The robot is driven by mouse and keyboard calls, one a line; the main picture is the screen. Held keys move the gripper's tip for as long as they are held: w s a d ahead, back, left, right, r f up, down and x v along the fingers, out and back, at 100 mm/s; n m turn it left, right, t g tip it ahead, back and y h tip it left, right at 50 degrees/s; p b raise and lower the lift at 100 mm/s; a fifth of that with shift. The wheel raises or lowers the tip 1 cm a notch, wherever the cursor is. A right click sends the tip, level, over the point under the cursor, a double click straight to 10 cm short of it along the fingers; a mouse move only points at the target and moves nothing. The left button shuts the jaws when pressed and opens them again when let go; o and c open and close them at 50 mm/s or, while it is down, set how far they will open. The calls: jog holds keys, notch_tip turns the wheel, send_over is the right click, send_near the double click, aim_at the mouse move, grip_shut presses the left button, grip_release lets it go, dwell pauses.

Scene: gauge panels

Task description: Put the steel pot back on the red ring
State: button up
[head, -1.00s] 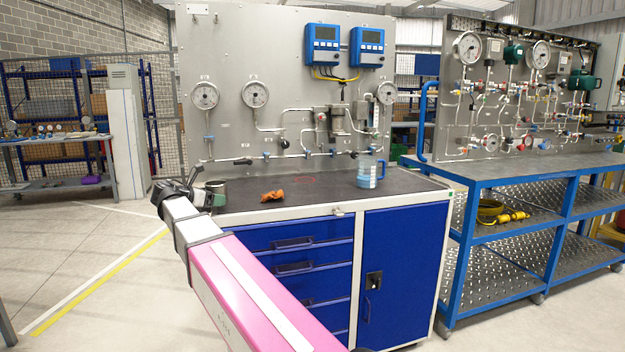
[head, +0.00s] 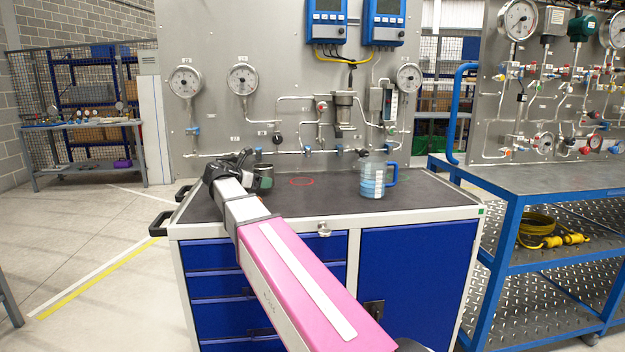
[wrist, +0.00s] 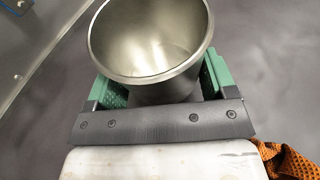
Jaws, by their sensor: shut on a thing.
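The steel pot (head: 265,180) is upright, to the left of the red ring (head: 302,182) on the dark bench top. In the wrist view the pot (wrist: 152,35) is open at the top and looks empty. My gripper (wrist: 158,78) is shut on it, with a green finger on each side. In the head view my gripper (head: 258,172) is partly hidden by my own wrist. The red ring is a thin outline with nothing on it. I cannot tell whether the pot touches the bench.
A blue-handled clear jug (head: 372,181) stands right of the ring. An orange cloth (wrist: 287,160) lies near my gripper in the wrist view; my arm seems to hide it in the head view. The gauge panel (head: 225,110) rises behind the bench top (head: 425,192).

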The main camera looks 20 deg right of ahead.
send_over(298, 182)
jog(key=shift+s, duration=0.15)
jog(key=shift+d+f, duration=0.1)
jog(key=shift+f, duration=0.15)
jog(key=shift+f, duration=0.65)
jog(key=o, duration=1.5)
jog(key=shift+o, duration=0.2)
jog(key=shift+r, duration=0.15)
